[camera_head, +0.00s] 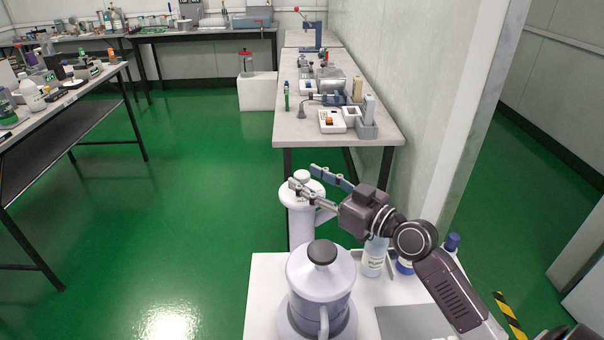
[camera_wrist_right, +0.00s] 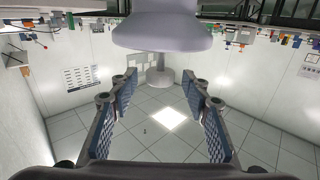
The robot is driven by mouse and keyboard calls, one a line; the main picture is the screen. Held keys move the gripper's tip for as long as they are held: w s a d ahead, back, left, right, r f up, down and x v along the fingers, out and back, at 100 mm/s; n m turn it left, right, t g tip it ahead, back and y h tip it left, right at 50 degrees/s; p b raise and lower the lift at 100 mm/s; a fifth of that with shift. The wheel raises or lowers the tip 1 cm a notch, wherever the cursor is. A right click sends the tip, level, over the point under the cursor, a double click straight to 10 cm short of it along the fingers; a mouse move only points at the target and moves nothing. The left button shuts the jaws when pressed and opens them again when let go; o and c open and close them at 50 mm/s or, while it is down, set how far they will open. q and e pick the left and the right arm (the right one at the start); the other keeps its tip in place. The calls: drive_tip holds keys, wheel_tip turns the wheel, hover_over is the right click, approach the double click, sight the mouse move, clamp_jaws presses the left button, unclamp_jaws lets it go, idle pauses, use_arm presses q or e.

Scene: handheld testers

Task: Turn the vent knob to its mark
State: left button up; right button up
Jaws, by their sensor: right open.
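My right gripper (camera_head: 306,178) is open, its two fingers pointing left at the top of a tall white cylinder (camera_head: 300,224). A small pale cap (camera_head: 302,175) on that cylinder shows by the fingertips; I cannot tell whether they touch it. In the right wrist view both blue-padded fingers (camera_wrist_right: 158,90) stand wide apart, with a pale grey rounded body (camera_wrist_right: 160,32) beyond them at the top. A white lidded vessel (camera_head: 320,283) with a dark round knob (camera_head: 322,252) stands nearer. I cannot tell which is the vent knob, and no mark is readable. My left gripper is out of view.
A white surface (camera_head: 265,275) carries the vessel, a labelled bottle (camera_head: 375,258) and a blue-capped bottle (camera_head: 452,242). A bench (camera_head: 290,130) with handheld testers stands behind. Another bench (camera_head: 40,125) stands at left. Green floor (camera_head: 190,190) is clear between them; a wall edge is at right.

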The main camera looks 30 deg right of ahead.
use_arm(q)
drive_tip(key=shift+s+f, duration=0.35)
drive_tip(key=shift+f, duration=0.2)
use_arm(e)
drive_tip(key=shift+x, duration=1.2)
drive_tip(key=shift+c, duration=0.2)
drive_tip(key=c, duration=1.1)
